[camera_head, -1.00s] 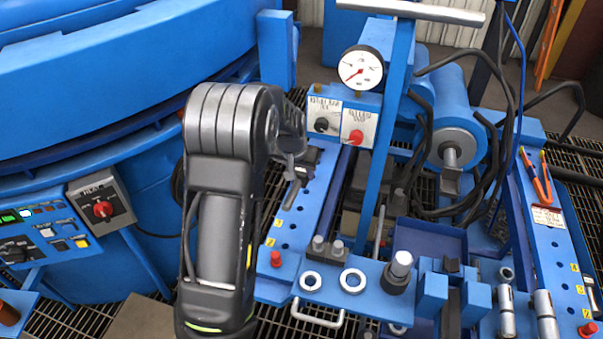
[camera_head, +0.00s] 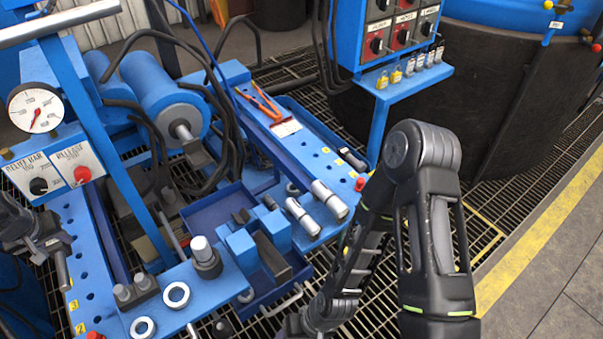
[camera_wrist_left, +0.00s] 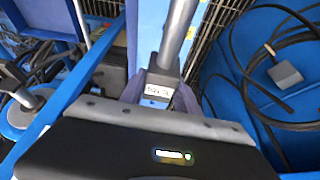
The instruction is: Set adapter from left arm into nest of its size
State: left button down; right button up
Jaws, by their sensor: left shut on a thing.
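My left gripper (camera_head: 42,246) is at the left edge of the head view, shut on the adapter (camera_head: 62,268). The adapter is a grey shaft hanging down beside the left blue rail (camera_head: 98,312). In the left wrist view the adapter (camera_wrist_left: 178,38) is a grey cylinder on a square block with a white label, held between the fingers (camera_wrist_left: 160,98); the label is too blurred to read surely. The rail has a row of dark round holes and yellow number tags. The adapter's lower end looks free in the air. My right arm shows at the right, its gripper out of frame.
A pressure gauge (camera_head: 35,110) and release panel (camera_head: 70,170) stand behind the rail. Two white rings (camera_head: 176,294), an upright silver-topped post (camera_head: 205,255) and blue blocks (camera_head: 258,250) occupy the front. A right rail (camera_head: 295,140) carries orange-handled pliers (camera_head: 262,104) and two silver cylinders (camera_head: 328,198).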

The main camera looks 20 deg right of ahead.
pick_arm(q)
jog(key=shift+w+r, duration=0.1)
jog(key=shift+r, duration=0.05)
jog(key=s+d+m+p, duration=0.1)
jog(key=s+d+p, duration=0.1)
jog(key=d, duration=0.5)
jog(key=s+d+r+m+p, duration=0.1)
jog(key=s+d+p, duration=0.2)
jog(key=d+p, duration=0.2)
jog(key=s+d+r+m+h+p, duration=0.1)
jog(key=s+d+p, duration=0.2)
jog(key=d, duration=0.8)
jog(key=shift+d+r, duration=0.15)
jog(key=shift+d, duration=0.05)
pick_arm(e)
notch_tip(320, 180, up, 10)
jog(key=shift+r, duration=0.25)
jog(key=shift+c, duration=0.5)
